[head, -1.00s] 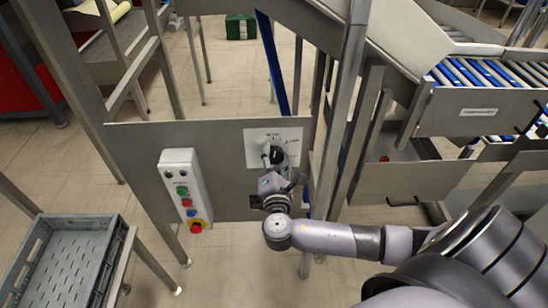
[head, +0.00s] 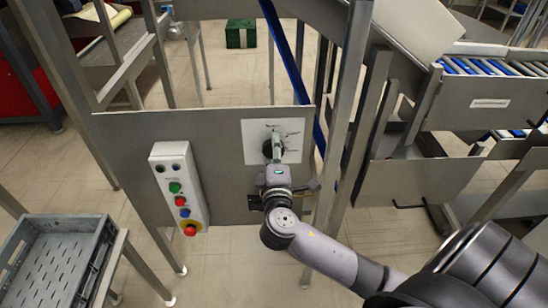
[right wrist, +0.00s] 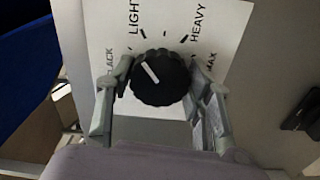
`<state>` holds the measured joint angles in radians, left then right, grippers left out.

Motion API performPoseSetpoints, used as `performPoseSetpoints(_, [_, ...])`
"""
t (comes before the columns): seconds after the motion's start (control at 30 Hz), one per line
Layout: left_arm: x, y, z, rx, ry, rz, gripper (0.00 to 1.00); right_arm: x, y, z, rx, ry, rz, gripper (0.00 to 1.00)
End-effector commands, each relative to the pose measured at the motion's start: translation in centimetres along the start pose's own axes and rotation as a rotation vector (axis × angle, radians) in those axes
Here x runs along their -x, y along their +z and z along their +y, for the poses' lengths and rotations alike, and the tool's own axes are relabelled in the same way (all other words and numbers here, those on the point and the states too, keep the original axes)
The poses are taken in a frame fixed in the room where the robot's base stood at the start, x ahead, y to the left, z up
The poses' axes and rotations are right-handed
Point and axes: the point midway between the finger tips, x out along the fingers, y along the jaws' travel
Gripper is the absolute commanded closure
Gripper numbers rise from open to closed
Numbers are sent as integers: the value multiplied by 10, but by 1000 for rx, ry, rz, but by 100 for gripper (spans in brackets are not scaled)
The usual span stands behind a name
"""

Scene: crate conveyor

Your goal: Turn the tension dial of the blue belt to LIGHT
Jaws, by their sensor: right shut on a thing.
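The tension dial is a black ribbed knob (right wrist: 160,80) on a white label plate (head: 252,146), fixed to a grey panel. In the right wrist view, the plate carries the words SLACK, LIGHT, HEAVY and MAX. The knob's white pointer line slants up and left, towards the LIGHT side; I cannot tell if it lines up exactly. My right gripper (head: 275,158) is shut on the knob, one finger on each side. In the head view it hides much of the knob. The blue belt (head: 284,55) runs steeply down behind the panel. My left gripper is not in view.
A control box (head: 178,183) with several coloured buttons is on the panel, left of the dial. A grey crate (head: 95,262) stands at lower left. A steel post (head: 345,110) rises right of the plate. A roller conveyor (head: 490,103) is at right.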

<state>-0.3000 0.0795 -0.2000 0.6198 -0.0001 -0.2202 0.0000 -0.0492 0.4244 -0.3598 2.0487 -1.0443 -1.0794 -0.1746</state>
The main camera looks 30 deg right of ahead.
Motion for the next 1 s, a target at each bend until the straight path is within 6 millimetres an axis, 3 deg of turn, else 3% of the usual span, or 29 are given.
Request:
performPoseSetpoints(0.3, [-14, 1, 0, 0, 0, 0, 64, 0, 0, -2, -126, -3, -2, 81])
performPoseSetpoints(0.87, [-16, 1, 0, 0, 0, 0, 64, 0, 0, -1, -151, -2, -1, 81])
performPoseSetpoints(0.9, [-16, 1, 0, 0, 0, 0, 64, 0, 0, -1, -151, -2, -1, 50])
performPoseSetpoints(1.0, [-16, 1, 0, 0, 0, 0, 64, 0, 0, -1, -151, -2, 0, 44])
